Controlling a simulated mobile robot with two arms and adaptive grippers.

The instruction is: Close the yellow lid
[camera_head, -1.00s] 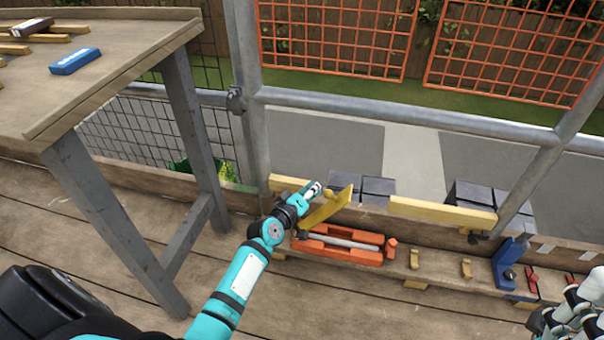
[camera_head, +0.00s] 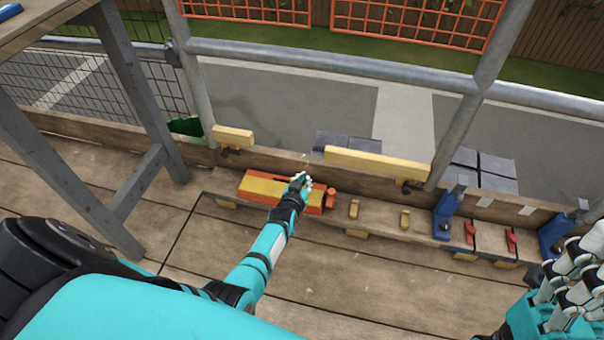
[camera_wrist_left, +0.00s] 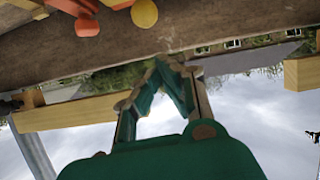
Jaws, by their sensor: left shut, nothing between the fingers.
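The yellow lid (camera_head: 262,187) lies flat on the orange box (camera_head: 247,181) on the low plank shelf, and looks closed. Part of its right end is hidden behind my left gripper. My left gripper (camera_head: 302,180) is shut and empty at the right end of the lid; whether it touches the lid cannot be told. In the left wrist view, the shut fingers (camera_wrist_left: 170,68) show in front of sky, and orange and yellow parts show at the top left. My right arm (camera_head: 568,280) is at the lower right, its fingers unclear.
Yellow blocks (camera_head: 353,208) and blue clamps (camera_head: 446,215) stand along the shelf to the right. A long yellow bar (camera_head: 375,163) is fixed above it. Metal rails (camera_head: 330,68) run behind. A wooden table (camera_head: 50,20) is at the left.

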